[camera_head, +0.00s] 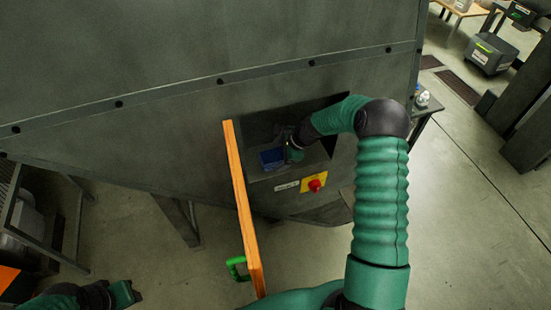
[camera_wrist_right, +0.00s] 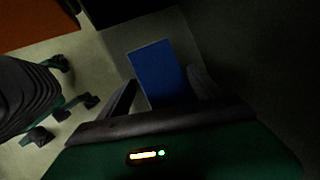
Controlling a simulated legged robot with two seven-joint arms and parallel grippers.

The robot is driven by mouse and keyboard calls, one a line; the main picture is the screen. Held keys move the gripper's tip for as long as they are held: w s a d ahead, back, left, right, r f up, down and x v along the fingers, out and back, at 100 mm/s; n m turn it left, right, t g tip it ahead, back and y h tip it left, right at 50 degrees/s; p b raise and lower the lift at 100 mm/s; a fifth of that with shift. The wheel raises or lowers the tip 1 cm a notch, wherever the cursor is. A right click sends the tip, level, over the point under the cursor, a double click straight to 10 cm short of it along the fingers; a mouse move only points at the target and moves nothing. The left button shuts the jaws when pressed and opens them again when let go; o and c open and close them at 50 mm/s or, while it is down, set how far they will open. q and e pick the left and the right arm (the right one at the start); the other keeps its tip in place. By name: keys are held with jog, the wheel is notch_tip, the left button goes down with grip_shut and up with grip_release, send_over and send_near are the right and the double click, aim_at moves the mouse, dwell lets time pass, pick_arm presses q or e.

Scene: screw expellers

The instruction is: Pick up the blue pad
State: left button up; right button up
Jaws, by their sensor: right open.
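The blue pad (camera_head: 270,158) is a flat blue rectangle inside a dark opening in the grey machine. In the right wrist view, the pad (camera_wrist_right: 158,68) lies ahead of and between the two fingers. My right gripper (camera_head: 284,154) reaches into the opening beside the pad, and its fingers are partly hidden in shadow. In the wrist view, this gripper (camera_wrist_right: 162,88) is open, with a finger on each side of the pad's near end. I cannot tell whether either finger touches it. My left gripper (camera_head: 134,292) is low at the left, far from the pad.
An orange-edged open door (camera_head: 243,205) with a green handle (camera_head: 237,268) stands left of the opening. A red button (camera_head: 315,185) on a yellow plate sits just below it. The machine's grey wall (camera_head: 200,50) rises above. Open floor (camera_head: 455,220) lies at the right.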

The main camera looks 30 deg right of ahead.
jog(key=shift+d+f, duration=0.1)
jog(key=shift+d, duration=0.15)
jog(key=c, duration=0.9)
jog(key=shift+c, duration=0.8)
jog(key=shift+a, duration=0.1)
